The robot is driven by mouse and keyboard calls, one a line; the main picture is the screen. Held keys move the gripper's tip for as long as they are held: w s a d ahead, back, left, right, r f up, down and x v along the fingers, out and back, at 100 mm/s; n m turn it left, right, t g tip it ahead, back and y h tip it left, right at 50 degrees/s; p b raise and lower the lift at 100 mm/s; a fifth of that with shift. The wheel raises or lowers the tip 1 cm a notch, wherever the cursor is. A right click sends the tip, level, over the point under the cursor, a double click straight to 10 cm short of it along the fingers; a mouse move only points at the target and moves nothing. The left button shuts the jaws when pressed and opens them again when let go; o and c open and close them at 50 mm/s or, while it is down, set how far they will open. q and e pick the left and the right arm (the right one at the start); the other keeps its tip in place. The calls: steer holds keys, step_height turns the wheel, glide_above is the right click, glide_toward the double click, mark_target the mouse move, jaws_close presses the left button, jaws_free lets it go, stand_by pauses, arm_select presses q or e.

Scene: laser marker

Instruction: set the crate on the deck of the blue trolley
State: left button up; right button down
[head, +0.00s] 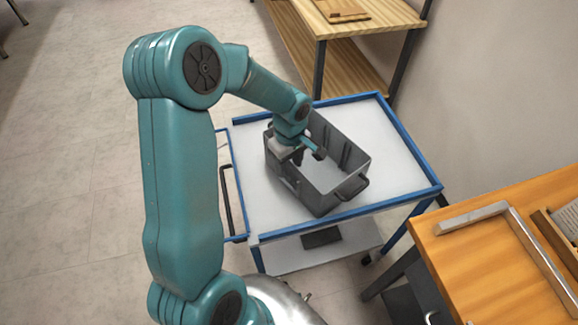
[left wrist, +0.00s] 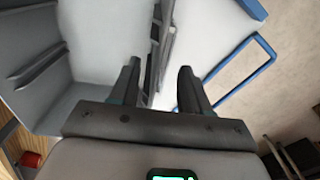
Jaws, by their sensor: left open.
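The grey crate (head: 316,197) stands upright on the pale deck of the blue-framed trolley (head: 392,158) in the head view. It looks empty and sits inside the deck's blue rim. My left gripper (head: 303,157) is over the crate's left side, at its rim. In the left wrist view its two dark fingers (left wrist: 158,78) are apart. The crate (left wrist: 42,75) fills the left of that view, and its edge with a handle runs up between the fingertips. I cannot tell whether a finger touches it. My right gripper is not in view.
A wooden shelf unit (head: 352,52) stands behind the trolley. A wooden table (head: 490,262) with a metal square is at the right front, near the trolley's corner. The trolley's push handle (head: 228,198) is on its left. The floor at left is clear.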

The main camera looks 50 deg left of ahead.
arm_select(q)
step_height(320, 180, up, 10)
stand_by(0.3)
stand_by(0.5)
